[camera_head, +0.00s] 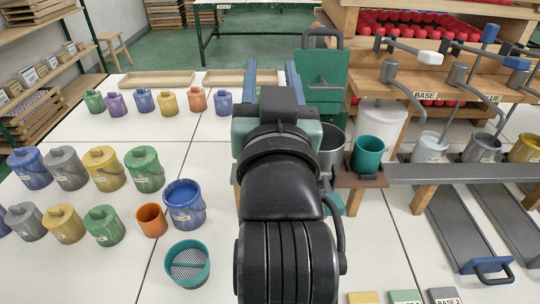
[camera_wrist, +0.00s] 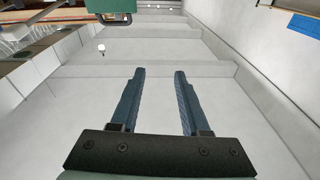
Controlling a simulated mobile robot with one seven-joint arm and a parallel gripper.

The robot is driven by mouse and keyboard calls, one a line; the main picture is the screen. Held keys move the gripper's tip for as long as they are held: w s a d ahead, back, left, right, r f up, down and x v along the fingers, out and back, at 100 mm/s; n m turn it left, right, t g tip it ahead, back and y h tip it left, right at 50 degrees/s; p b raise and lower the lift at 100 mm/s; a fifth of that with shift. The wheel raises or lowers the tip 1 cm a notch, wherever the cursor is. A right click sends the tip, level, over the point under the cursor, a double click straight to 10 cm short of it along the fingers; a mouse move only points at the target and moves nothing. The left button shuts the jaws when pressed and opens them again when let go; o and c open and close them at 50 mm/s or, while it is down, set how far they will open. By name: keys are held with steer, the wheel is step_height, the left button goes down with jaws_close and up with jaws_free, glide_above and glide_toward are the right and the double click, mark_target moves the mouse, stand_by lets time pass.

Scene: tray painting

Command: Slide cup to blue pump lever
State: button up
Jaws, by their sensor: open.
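A teal cup (camera_head: 368,153) stands upright on a small brown board at the left end of a grey rail (camera_head: 440,173). The pump stand behind the rail has a white-ended lever (camera_head: 429,58) above a BASE label and blue-ended levers, one (camera_head: 517,63) above a label reading BLUE (camera_head: 490,97). My gripper (camera_head: 271,76) is open and empty, left of the teal cup and apart from it. In the wrist view its two blue fingers (camera_wrist: 160,73) are spread with only pale surfaces between them. My arm partly hides a grey metal cup (camera_head: 332,152).
A light blue container (camera_head: 430,148), a grey one (camera_head: 481,148) and a yellow one (camera_head: 524,149) stand behind the rail. A green board (camera_head: 322,70) stands near my gripper. Several lidded pots, an orange cup (camera_head: 151,220) and a teal strainer (camera_head: 187,264) stand left.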

step_height(320, 180, down, 13)
steer(key=d+m+g+y+p, duration=0.1)
steer(key=m+g+y+p, duration=0.3)
steer(key=g+p, duration=0.25)
steer(key=s+d+f+m+t+y, duration=0.1)
steer(key=s+d+f+m, duration=0.3)
steer(key=s+f+m, duration=0.7)
steer(key=shift+n, duration=0.5)
steer(key=x, duration=0.5)
steer(key=p+x, duration=0.1)
steer(key=x, duration=0.9)
steer(key=shift+w+d+r, duration=0.2)
steer(key=shift+d+r, duration=0.05)
steer(key=shift+d, duration=0.05)
jaws_close()
